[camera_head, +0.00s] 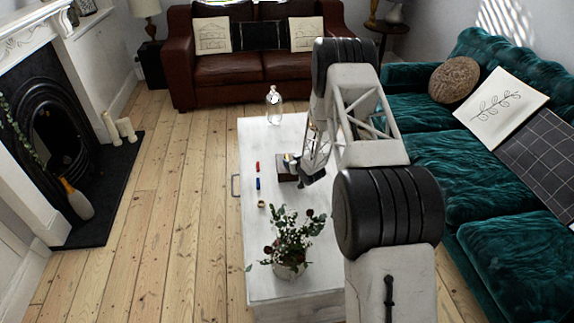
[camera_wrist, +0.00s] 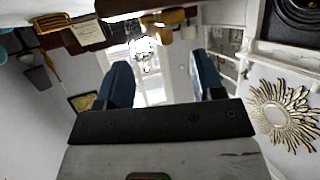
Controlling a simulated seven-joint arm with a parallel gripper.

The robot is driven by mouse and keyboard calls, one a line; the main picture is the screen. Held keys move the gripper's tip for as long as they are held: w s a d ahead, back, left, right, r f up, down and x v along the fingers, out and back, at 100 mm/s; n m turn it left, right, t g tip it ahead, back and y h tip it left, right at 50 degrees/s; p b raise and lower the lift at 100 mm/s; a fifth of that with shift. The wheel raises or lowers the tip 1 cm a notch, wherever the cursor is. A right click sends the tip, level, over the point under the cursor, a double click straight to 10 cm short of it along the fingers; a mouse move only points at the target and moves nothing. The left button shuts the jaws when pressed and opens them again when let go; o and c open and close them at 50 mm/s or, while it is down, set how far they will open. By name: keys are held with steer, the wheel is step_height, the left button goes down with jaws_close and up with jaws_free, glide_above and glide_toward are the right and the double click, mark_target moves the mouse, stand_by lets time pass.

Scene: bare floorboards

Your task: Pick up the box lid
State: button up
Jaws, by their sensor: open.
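A small dark brown box (camera_head: 286,172) sits on the white coffee table (camera_head: 258,142). Small items of mixed colour show at its top. I cannot make out a separate lid, and my arm hides part of the box's right side. My gripper (camera_head: 306,176) is just right of the box, close to it; whether they touch is unclear. In the wrist view my gripper (camera_wrist: 162,75) shows two blue-grey fingers wide apart with nothing between them. The wrist view shows the room and no box.
On the table stand a glass bottle (camera_head: 274,105) at the far end and a potted plant (camera_head: 290,250) at the near end. A red item (camera_head: 257,167), a blue item (camera_head: 258,183) and a small gold item (camera_head: 261,204) lie left of the box. A green sofa (camera_head: 440,160) stands right.

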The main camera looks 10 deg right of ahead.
steer(key=shift+w+f, duration=0.1)
steer(key=shift+w, duration=0.1)
stand_by(0.3)
steer(key=shift+x, duration=2.5)
steer(key=shift+s+a, duration=0.15)
jaws_close()
